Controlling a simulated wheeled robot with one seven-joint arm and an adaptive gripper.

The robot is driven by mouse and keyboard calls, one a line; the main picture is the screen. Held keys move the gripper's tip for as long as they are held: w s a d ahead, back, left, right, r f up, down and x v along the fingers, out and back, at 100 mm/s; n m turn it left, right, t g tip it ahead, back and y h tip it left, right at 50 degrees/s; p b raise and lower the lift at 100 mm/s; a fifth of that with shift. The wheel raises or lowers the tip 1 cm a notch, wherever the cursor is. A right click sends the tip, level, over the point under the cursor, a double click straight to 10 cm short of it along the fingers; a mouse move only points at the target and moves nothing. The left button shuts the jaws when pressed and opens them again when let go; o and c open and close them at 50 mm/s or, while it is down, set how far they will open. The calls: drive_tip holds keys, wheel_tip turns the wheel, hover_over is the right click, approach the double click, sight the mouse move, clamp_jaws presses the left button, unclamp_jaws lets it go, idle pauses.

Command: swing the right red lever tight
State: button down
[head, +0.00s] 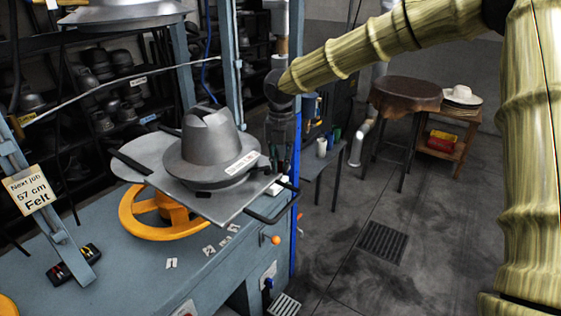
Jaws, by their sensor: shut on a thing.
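My gripper (281,168) points down at the right edge of the metal plate (232,208), just right of the grey hat form (211,145). Its dark fingers are closed. A small white and reddish piece (277,187) shows right below the fingertips. It fits the right red lever held in the fingers, but the fingers hide most of it, and its angle cannot be read. The hat form sits upright on the plate, with a label on its brim.
A black handle (275,213) sticks out from the plate's right side. A yellow handwheel (158,212) is under the plate. An orange knob (276,240) is on the bench front.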

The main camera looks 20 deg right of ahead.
drive_tip(key=shift+s+a+m, duration=0.1)
drive_tip(key=shift+s+m, duration=0.25)
drive_tip(key=shift+m, duration=0.85)
drive_tip(key=c, duration=1.6)
unclamp_jaws()
drive_tip(key=shift+c, duration=0.2)
drive_tip(key=shift+r, duration=0.15)
wheel_tip(320, 180, up, 12)
